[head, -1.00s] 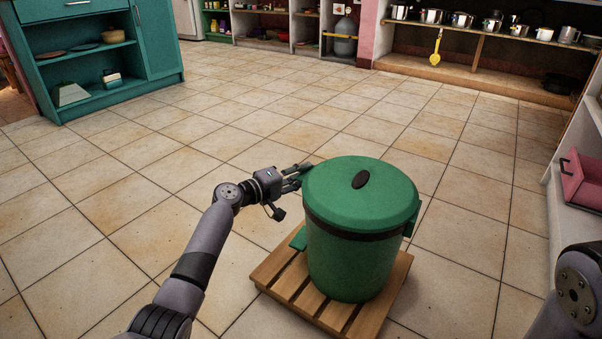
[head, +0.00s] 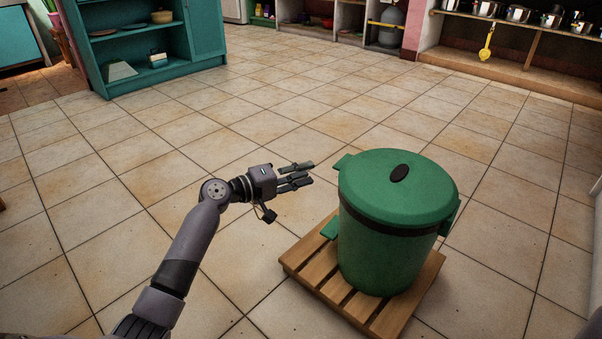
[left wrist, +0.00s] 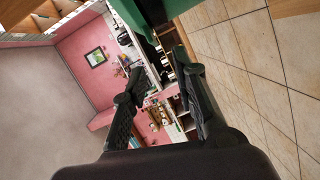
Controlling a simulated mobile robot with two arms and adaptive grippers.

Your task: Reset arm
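My left gripper (head: 306,175) is open and empty in the head view, held just left of the green lidded bin (head: 388,240) and apart from it. In the left wrist view the two fingers of the left gripper (left wrist: 165,92) stand apart with nothing between them. The bin stands upright with its lid on, a dark oval handle on top, on a wooden slatted pallet (head: 305,267). Part of the bin's green side also shows at the top of the left wrist view (left wrist: 187,8). My right gripper is not in view.
A teal cabinet (head: 208,35) stands at the back left. A shelf of metal pots (head: 530,57) runs along the back right, with a yellow utensil (head: 486,45) hanging from it. The tiled floor (head: 130,200) around the pallet is clear.

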